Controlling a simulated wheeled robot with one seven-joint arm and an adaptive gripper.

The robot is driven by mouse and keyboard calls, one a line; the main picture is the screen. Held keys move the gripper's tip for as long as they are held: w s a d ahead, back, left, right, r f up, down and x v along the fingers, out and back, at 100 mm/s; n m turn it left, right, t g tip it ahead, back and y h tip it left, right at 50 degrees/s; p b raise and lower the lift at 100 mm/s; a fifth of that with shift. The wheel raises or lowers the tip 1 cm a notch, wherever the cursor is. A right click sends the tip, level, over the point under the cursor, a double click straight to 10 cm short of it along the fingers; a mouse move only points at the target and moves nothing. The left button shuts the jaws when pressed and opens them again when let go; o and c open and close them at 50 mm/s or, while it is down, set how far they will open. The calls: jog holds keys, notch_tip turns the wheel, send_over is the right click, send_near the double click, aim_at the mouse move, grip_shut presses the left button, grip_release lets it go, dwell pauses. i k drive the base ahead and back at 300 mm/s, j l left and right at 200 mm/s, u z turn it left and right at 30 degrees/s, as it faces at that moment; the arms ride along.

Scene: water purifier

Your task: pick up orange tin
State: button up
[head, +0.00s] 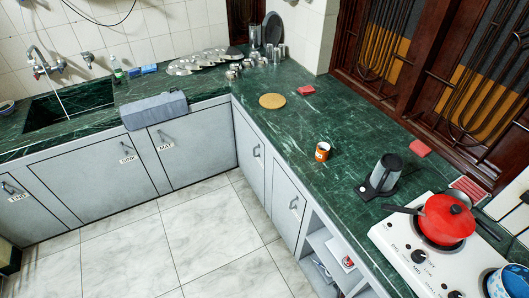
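An orange tin (322,151) stands upright on the green marble counter (345,190), near the counter's front edge. It has a pale label and a dark top or opening. Nothing touches it. My gripper and arm do not show in the head view.
A dark grey kettle or jug (386,172) stands right of the tin, and a stove (420,250) with a red pot (446,219) is further right. A round tan mat (272,101) lies left of the tin. Red pieces (420,148) lie behind. Counter around the tin is clear.

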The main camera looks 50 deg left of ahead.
aim_at(322, 150)
jog(key=u, duration=1.55)
jog(key=z, duration=1.75)
jog(key=u, duration=1.75)
jog(key=i+j+u, duration=0.25)
jog(key=i+j, duration=0.15)
jog(key=i, duration=0.3)
jog(key=i+j+u, duration=0.15)
jog(key=i, duration=0.75)
